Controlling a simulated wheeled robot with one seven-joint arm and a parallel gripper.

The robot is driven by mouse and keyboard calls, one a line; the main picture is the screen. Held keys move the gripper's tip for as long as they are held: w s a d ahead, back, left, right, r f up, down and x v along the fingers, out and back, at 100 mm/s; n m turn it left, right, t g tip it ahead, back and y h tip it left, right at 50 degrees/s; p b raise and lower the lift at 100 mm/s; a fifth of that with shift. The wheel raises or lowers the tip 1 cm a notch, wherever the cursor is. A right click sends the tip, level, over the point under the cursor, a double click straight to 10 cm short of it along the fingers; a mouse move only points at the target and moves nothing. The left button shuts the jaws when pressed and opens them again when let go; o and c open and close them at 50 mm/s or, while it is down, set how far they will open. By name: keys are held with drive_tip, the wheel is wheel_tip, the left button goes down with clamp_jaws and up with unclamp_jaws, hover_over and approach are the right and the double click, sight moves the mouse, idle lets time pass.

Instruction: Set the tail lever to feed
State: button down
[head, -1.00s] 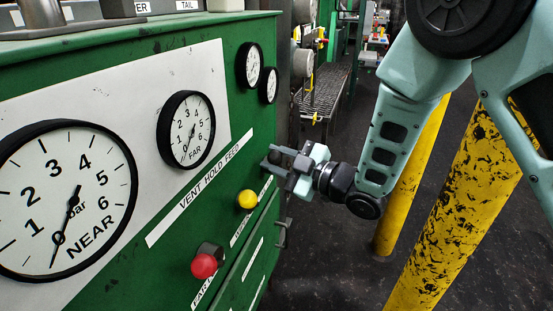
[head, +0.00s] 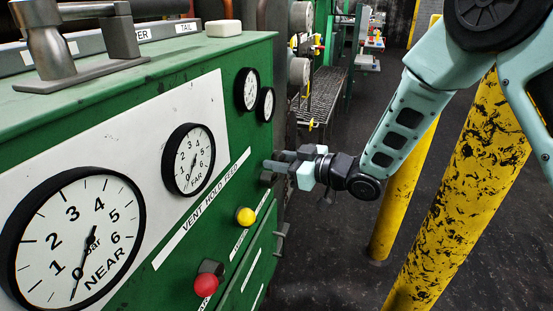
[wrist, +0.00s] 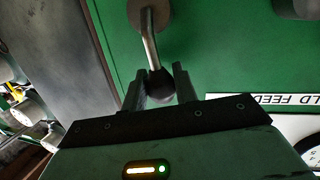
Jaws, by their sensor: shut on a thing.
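The tail lever (wrist: 150,45) shows in the wrist view as a bent grey rod running from a round hub on the green panel to a black knob (wrist: 160,86). My gripper (wrist: 161,82) is shut on this knob, one finger at each side. In the head view my gripper (head: 270,164) is at the far end of the panel face, just beyond the VENT HOLD FEED strip (head: 203,207), and largely hides the lever. The strip's end also shows in the wrist view (wrist: 263,98). The lever's exact setting cannot be told.
A yellow knob (head: 245,216) and a red knob (head: 206,284) stick out nearer on the panel. Gauges, including NEAR (head: 80,240) and FAR (head: 188,159), are on its face. Yellow posts (head: 470,190) stand close to my arm on the right. Dark floor lies between.

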drive_tip(key=w+m+p, duration=0.1)
drive_tip(key=m+p, duration=0.1)
drive_tip(key=w+d+m+g+p, duration=0.1)
drive_tip(key=p, duration=0.1)
drive_tip(key=shift+w+d+r+m, duration=0.1)
drive_tip(key=shift+w+m, duration=0.25)
drive_tip(key=shift+m, duration=0.05)
drive_tip(key=m+p, duration=0.1)
drive_tip(key=w+f+m+g+p, duration=0.1)
drive_tip(key=shift+w+d+p, duration=0.25)
drive_tip(key=shift+p, duration=0.15)
drive_tip(key=shift+w+d+f+m+g+p, duration=0.1)
drive_tip(key=shift+w+f+m+g+p, duration=0.25)
drive_tip(key=shift+m+p, duration=0.3)
drive_tip(key=shift+f, duration=0.1)
drive_tip(key=c, duration=1.1)
unclamp_jaws()
drive_tip(key=b+v, duration=0.1)
drive_tip(key=v, duration=0.6)
drive_tip(key=shift+d+b, duration=0.2)
drive_tip(key=shift+b, duration=0.2)
drive_tip(key=shift+s, duration=0.1)
